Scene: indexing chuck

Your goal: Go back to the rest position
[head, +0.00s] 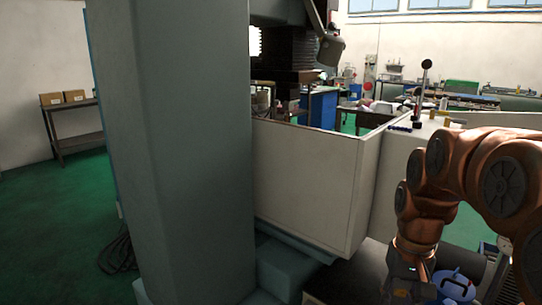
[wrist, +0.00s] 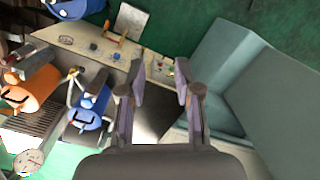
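My gripper (wrist: 160,78) shows in the wrist view with its two grey fingers apart and nothing between them. It is open and empty. In the head view my orange arm comes in from the right side and bends down to the lower edge; I cannot make out the gripper's fingers there.
A grey-green machine column (head: 170,150) stands close at left centre, beside a white machine enclosure (head: 305,185). A dark shelf table (head: 72,125) with boxes stands far left. The wrist view shows blue (wrist: 90,112) and orange (wrist: 32,92) rounded bodies at left. Green floor is free at left.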

